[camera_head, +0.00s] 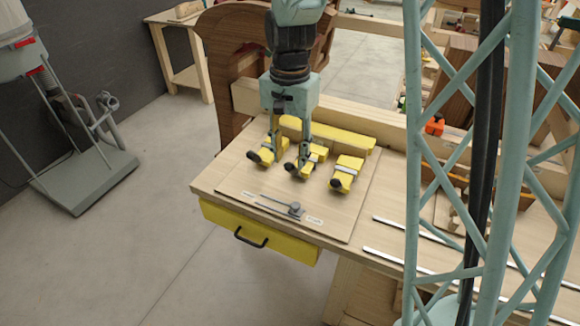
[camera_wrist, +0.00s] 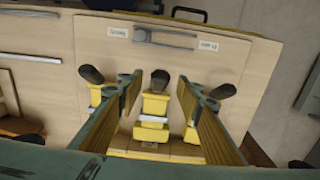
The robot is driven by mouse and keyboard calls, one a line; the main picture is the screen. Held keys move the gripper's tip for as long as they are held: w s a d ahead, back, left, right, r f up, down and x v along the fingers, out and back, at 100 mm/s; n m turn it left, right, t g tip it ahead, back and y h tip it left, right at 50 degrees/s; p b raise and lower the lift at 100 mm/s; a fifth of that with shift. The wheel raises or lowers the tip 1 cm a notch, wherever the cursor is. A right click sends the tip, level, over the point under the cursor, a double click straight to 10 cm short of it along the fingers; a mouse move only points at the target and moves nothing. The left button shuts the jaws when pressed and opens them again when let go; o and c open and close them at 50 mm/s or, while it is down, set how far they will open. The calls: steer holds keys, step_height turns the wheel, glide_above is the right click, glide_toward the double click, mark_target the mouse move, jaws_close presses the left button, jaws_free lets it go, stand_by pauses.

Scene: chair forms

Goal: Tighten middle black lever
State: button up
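Three yellow clamps with black levers stand in a row on a wooden board (camera_head: 325,218). The middle clamp (camera_head: 313,155) has a black lever (camera_head: 290,167), which also shows in the wrist view (camera_wrist: 160,77). My gripper (camera_head: 287,152) points down over the row, with its fingers open. In the wrist view my gripper (camera_wrist: 160,88) has one finger on each side of the middle clamp (camera_wrist: 153,112), with visible gaps. The fingers partly hide the left clamp (camera_head: 264,154) and right clamp (camera_head: 347,174) in the wrist view. Contact with the middle lever does not show.
A grey sliding gauge (camera_head: 282,206) lies between two small labels at the board's front. A yellow drawer (camera_head: 258,233) with a black handle is below. A yellow block (camera_head: 340,138) runs behind the clamps. Metal rails (camera_head: 410,262) lie to the right.

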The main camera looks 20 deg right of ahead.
mark_target(290, 173)
steer(key=shift+f, duration=2.05)
steer(key=shift+c, duration=0.9)
jaws_close()
